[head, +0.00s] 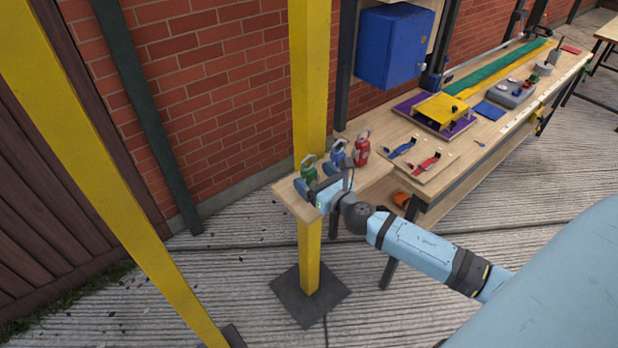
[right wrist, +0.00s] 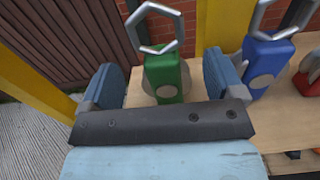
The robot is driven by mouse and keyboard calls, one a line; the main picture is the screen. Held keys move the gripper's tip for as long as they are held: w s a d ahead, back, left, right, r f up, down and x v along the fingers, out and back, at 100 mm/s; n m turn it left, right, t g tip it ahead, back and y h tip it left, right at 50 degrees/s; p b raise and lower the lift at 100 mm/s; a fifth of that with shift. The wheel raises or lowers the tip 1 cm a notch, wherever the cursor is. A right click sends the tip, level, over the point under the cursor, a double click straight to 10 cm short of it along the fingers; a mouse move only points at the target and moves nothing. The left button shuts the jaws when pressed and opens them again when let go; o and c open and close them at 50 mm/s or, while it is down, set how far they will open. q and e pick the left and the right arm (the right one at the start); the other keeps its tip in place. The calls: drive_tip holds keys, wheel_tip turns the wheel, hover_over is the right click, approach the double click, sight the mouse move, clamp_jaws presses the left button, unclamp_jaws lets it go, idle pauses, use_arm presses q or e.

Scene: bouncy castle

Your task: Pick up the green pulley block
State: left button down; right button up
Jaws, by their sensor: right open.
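The green pulley block (head: 308,172) stands upright at the left end of a small wooden shelf, with a metal ring on top. In the right wrist view the green pulley block (right wrist: 166,79) stands between the two blue finger pads, with gaps visible on both sides. My right gripper (head: 318,187) is open around or just in front of it, and it also shows in the right wrist view (right wrist: 162,85). The lower part of the block is hidden behind the gripper's dark bar. My left gripper is not in view.
A blue pulley block (head: 338,155) and a red one (head: 362,147) stand to the right on the wooden shelf (head: 284,192). A yellow post (head: 311,75) rises right behind the shelf. A long workbench (head: 465,150) with tools and a blue cabinet (head: 393,46) lie beyond.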

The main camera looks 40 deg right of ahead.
sight(311, 174)
drive_tip(key=w, duration=0.4)
drive_tip(key=shift+w+f+p, duration=0.2)
drive_tip(key=shift+w+p, duration=0.1)
drive_tip(key=shift+w, duration=0.05)
drive_tip(key=shift+s, duration=0.1)
drive_tip(key=shift+c, duration=0.2)
drive_tip(key=shift+r, duration=0.1)
drive_tip(key=c, duration=1.2)
